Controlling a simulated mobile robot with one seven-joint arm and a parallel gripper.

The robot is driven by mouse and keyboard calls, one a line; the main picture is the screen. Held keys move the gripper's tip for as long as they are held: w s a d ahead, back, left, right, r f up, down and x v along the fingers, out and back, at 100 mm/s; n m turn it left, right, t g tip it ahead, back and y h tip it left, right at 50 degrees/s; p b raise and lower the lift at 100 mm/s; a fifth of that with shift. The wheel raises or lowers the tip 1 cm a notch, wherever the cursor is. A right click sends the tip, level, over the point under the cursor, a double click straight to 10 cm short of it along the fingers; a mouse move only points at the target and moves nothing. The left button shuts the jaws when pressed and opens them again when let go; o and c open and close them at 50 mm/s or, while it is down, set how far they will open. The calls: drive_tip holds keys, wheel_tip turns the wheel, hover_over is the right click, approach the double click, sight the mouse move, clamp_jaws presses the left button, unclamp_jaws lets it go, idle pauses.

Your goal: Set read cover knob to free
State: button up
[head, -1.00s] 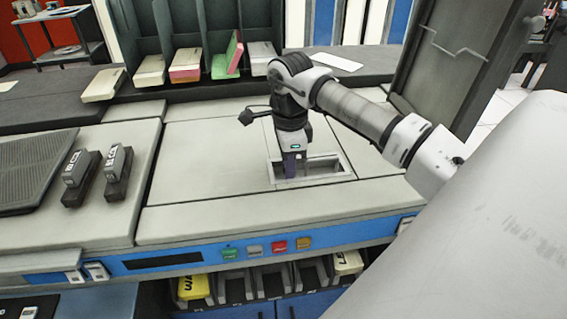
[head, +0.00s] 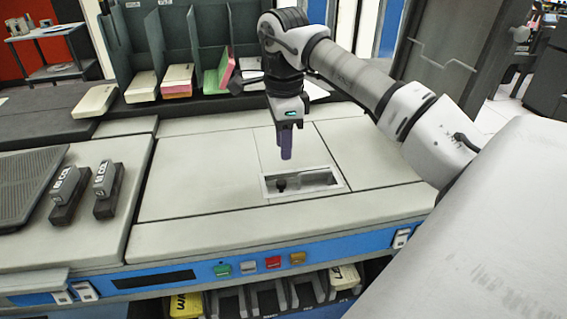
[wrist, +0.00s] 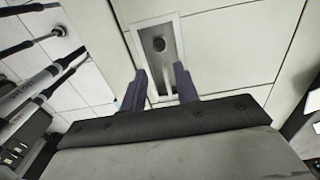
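The read cover knob appears to be the small dark round knob (head: 281,185) at the left end of a recessed slot in the machine's pale top. It also shows in the wrist view (wrist: 158,44). The slot has a light metal frame (head: 318,191). My gripper (head: 286,153) points down above the slot and clear of the knob, its purple fingers empty. In the wrist view my gripper (wrist: 159,72) has its two fingers spread apart, with the slot between and beyond them. Which setting the knob is on cannot be read.
The blue front panel carries green (head: 222,270), white, red (head: 273,262) and orange buttons. Two dark stamp-like devices (head: 108,189) stand at the left. Card stacks (head: 141,87) sit in dark dividers behind. A tall grey panel (head: 445,60) stands at the back right. The pale top around the slot is clear.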

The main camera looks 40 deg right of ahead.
drive_tip(key=shift+r, duration=2.2)
